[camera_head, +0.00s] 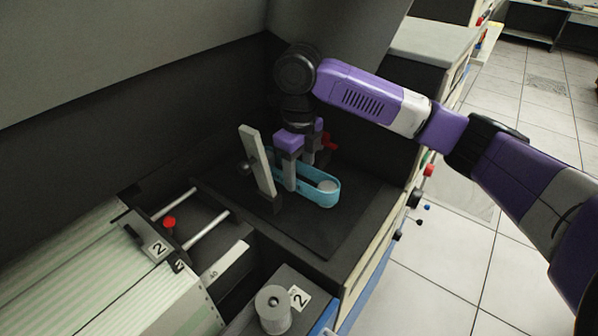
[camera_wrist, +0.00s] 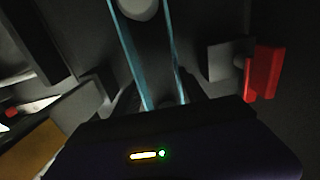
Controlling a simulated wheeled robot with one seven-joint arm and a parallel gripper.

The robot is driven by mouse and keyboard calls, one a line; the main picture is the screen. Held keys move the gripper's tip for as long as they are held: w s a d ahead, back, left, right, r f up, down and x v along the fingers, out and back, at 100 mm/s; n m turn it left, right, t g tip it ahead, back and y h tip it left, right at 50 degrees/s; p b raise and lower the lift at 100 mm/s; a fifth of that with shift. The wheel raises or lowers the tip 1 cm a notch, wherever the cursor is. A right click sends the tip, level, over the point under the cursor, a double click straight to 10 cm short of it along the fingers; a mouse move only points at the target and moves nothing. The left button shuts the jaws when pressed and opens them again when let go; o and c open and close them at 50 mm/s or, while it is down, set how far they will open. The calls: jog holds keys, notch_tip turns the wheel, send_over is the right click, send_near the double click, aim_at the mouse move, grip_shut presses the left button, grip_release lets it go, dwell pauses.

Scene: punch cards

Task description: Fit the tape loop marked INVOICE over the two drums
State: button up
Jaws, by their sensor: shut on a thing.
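The blue tape loop (camera_head: 322,200) is in the dark recess, low over the dark plate (camera_head: 345,238). Its near end passes around a pale round drum (camera_head: 328,186). In the wrist view, the loop's two blue strands (camera_wrist: 128,50) run either side of the drum (camera_wrist: 140,6). My gripper (camera_head: 299,174) points down and is shut on the loop behind that drum. The second drum and the loop's far end are hidden by my gripper. I cannot read any marking on the loop, nor tell whether it is fully seated.
A pale upright bar (camera_head: 257,160) leans just left of my gripper. A red-handled part (camera_head: 330,142) is close behind on the right, also in the wrist view (camera_wrist: 264,72). A grey cylinder (camera_head: 273,308) stands at the front. Striped paper (camera_head: 60,285) lies left.

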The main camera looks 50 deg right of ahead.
jog(key=shift+f+b, duration=0.3)
jog(key=shift+f, duration=0.2)
jog(key=o, duration=1.4)
jog(key=shift+r, duration=0.1)
